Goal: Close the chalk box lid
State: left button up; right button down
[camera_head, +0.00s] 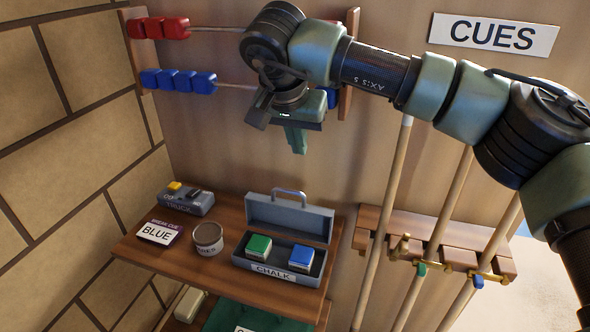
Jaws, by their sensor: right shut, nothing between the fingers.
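The grey chalk box (242,256) stands on the wooden shelf with its lid (288,216) raised upright at the back, a handle on the lid's top edge. Inside the box lie a green chalk cube (258,246) and a blue chalk cube (301,257). A "CHALK" label is on the front. My right gripper (297,148) is shut and empty, pointing down above the lid and apart from it, near the wall. My left gripper is out of view.
On the shelf (200,262), left of the box, are a round tin (208,240), a "BLUE" card (158,232) and a grey device (186,199). A cue rack (440,243) with several cues stands right. Bead rails (200,82) are on the wall behind my arm.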

notch_tip(320, 180, down, 9)
jog(key=p, duration=0.4)
jog(key=shift+f, duration=0.1)
jog(key=shift+w+f, duration=0.1)
dwell(0.3)
